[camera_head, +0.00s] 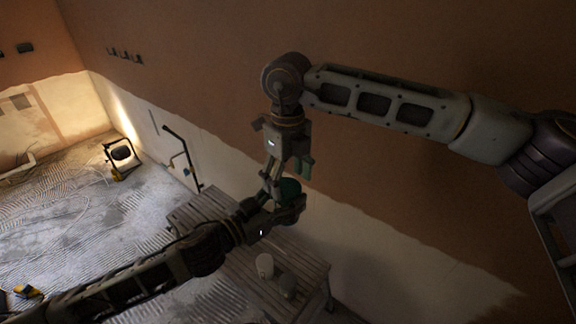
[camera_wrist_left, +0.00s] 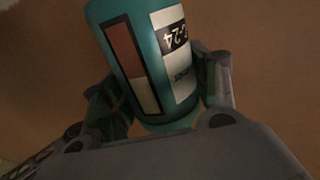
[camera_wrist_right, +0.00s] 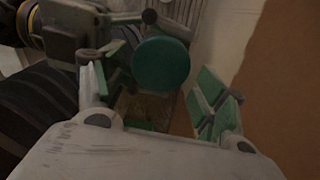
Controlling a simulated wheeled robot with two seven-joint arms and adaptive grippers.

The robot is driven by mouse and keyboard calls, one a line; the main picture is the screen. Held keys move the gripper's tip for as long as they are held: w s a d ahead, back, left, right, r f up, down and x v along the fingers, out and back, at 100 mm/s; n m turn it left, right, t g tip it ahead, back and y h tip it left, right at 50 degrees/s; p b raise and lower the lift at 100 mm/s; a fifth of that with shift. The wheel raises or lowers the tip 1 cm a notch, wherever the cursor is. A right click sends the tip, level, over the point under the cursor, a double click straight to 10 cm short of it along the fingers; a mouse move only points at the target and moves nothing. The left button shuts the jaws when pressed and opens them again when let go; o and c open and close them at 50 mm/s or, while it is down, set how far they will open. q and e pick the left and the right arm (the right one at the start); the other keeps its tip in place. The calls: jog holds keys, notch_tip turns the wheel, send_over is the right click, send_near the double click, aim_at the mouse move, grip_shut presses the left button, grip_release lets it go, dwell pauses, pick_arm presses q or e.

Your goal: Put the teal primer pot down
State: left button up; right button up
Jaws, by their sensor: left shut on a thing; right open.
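The teal primer pot (camera_wrist_left: 150,65) stands between the fingers of my left gripper (camera_wrist_left: 165,105), which is shut on it, and its label shows in the left wrist view. In the head view the pot (camera_head: 290,187) is partly hidden by the grippers and is held above the slatted bench. The right wrist view shows its round teal top (camera_wrist_right: 161,64) between and beyond the spread fingers of my right gripper (camera_wrist_right: 160,105). My right gripper (camera_head: 290,170) is open and comes down from above, close to the pot. Whether its fingers touch the pot cannot be told.
A plastered wall (camera_head: 400,180) rises close behind. A work lamp (camera_head: 121,155) stands on the floor at the back left.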

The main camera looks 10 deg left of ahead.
aim_at(288, 187)
jog(key=shift+f, duration=2.75)
jog(key=c, duration=1)
pick_arm(q)
jog(key=o, duration=1.4)
pick_arm(e)
jog(key=shift+c, duration=0.6)
pick_arm(q)
jog(key=shift+f, duration=0.1)
